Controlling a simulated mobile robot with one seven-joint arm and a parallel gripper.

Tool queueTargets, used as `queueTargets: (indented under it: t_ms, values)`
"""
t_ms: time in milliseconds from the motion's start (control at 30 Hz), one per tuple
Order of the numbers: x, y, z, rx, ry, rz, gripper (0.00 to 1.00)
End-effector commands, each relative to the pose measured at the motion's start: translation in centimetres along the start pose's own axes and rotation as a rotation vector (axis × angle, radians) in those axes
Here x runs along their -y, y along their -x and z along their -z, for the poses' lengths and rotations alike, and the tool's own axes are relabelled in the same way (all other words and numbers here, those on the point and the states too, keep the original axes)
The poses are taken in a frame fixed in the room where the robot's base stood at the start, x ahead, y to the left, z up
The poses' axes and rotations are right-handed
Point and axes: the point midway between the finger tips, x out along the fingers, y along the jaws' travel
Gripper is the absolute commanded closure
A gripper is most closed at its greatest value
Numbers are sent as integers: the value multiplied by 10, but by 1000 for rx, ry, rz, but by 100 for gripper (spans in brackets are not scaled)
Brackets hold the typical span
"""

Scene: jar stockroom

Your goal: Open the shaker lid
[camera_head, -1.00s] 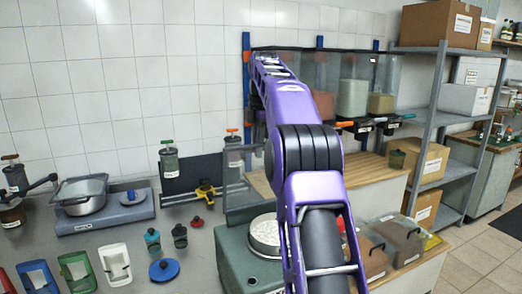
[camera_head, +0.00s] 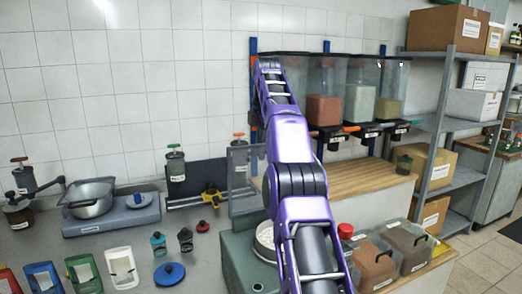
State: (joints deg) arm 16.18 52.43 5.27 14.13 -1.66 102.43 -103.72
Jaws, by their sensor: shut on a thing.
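No shaker is labelled legibly, so I cannot tell which one the task means. A small teal bottle (camera_head: 158,244) with a dark cap and a dark grey bottle (camera_head: 186,240) stand side by side on the counter, left of my arm; their caps look on. A red-topped container (camera_head: 346,232) shows just right of my arm, its lower part mostly hidden. A small red piece with a dark knob (camera_head: 202,226) lies behind the two bottles. My arm reaches away toward the dispensers, and its far end hides my gripper.
A green machine (camera_head: 238,268) with a round pale plate (camera_head: 265,240) stands beside my arm. Clear bins (camera_head: 404,245) are at right, hopper dispensers (camera_head: 325,105) behind. A blue disc (camera_head: 169,273) and coloured scoops (camera_head: 82,272) lie at left. The wooden shelf (camera_head: 365,180) has free room.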

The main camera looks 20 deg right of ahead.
Motion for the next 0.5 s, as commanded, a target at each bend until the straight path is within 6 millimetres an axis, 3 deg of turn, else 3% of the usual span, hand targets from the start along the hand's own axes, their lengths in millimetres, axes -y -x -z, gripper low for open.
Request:
queueTargets:
  t_ms: [100, 133, 267, 500]
  values:
    - [0, 0, 1, -1, 2, -1, 100]
    - [0, 0, 1, -1, 2, -1, 81]
    - [0, 0, 1, -1, 1, 0, 57]
    - [0, 0, 0, 0, 0, 0, 54]
